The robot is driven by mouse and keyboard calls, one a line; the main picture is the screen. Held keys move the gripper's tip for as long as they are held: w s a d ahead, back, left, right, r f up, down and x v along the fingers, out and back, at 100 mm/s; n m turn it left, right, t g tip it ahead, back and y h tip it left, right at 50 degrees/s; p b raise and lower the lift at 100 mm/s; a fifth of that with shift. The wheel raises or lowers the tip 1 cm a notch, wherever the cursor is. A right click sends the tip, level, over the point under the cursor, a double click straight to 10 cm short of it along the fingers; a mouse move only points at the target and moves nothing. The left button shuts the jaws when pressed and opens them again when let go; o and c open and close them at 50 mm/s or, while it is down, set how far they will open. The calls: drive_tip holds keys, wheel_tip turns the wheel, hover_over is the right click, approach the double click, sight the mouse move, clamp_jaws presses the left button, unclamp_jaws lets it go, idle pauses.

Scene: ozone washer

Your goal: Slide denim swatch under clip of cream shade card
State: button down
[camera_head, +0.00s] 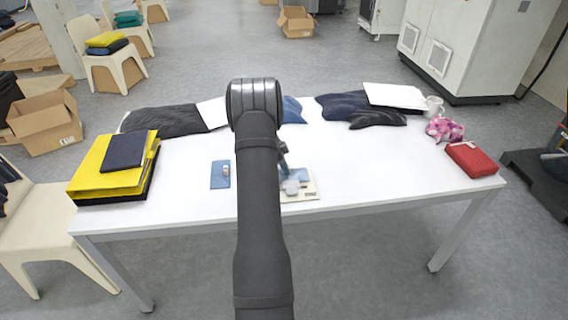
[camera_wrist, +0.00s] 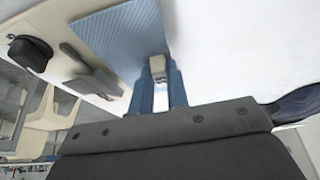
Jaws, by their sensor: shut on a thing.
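The cream shade card (camera_head: 313,192) lies on the white table just right of my arm; it also shows in the wrist view (camera_wrist: 90,8), with a dark round knob (camera_wrist: 30,53) and a grey-beige clip (camera_wrist: 92,72). A blue denim swatch (camera_wrist: 125,38) lies over the card beside the clip, and shows on the card in the head view (camera_head: 293,176). My gripper (camera_wrist: 159,74) is shut on the cream tab (camera_wrist: 157,66) at the swatch's edge. I cannot tell whether any of the swatch is under the clip.
Another blue piece with a small pale tab (camera_head: 220,175) lies left of my arm. Yellow folders (camera_head: 105,175) stand at the table's left, a red case (camera_head: 471,160) at its right. Dark cloths (camera_head: 165,121) lie along the back.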

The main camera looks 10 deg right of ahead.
drive_tip(key=c, duration=1.3)
unclamp_jaws()
drive_tip(key=v, duration=1.7)
drive_tip(key=shift+a+r, duration=0.1)
drive_tip(key=shift+r, duration=0.1)
